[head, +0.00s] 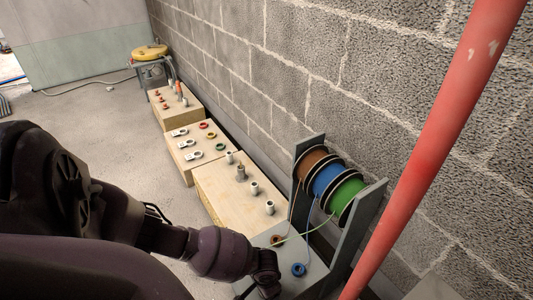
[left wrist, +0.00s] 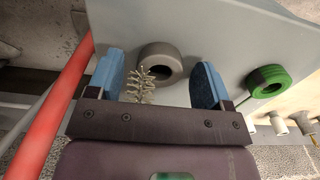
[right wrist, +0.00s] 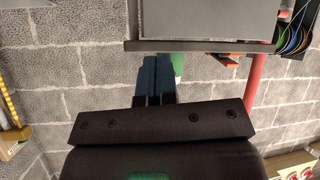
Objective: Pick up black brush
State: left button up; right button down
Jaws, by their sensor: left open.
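In the left wrist view, a small brush (left wrist: 140,86) with pale, wiry bristles shows between the blue fingers of my left gripper (left wrist: 165,83). Its handle is not visible, and I see no clearly black part. A grey-brown ring (left wrist: 147,54) lies just beyond it on a grey surface (left wrist: 215,30). My left gripper is open, a finger on each side of the brush. In the head view, my left gripper (head: 265,284) is low by the reel stand; the brush is hidden there. My right gripper (right wrist: 155,80) is shut and empty in the right wrist view.
The reel stand (head: 364,232) holds brown, blue and green reels. A blue ring (head: 298,270) lies at its foot. Wooden boxes (head: 235,192) with fittings line the block wall. A red pole (head: 440,140) crosses at the right. A green ring (left wrist: 269,80) lies right of the brush.

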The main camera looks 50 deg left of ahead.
pick_arm(q)
jog(key=shift+c, duration=0.3)
jog(key=c, duration=0.8)
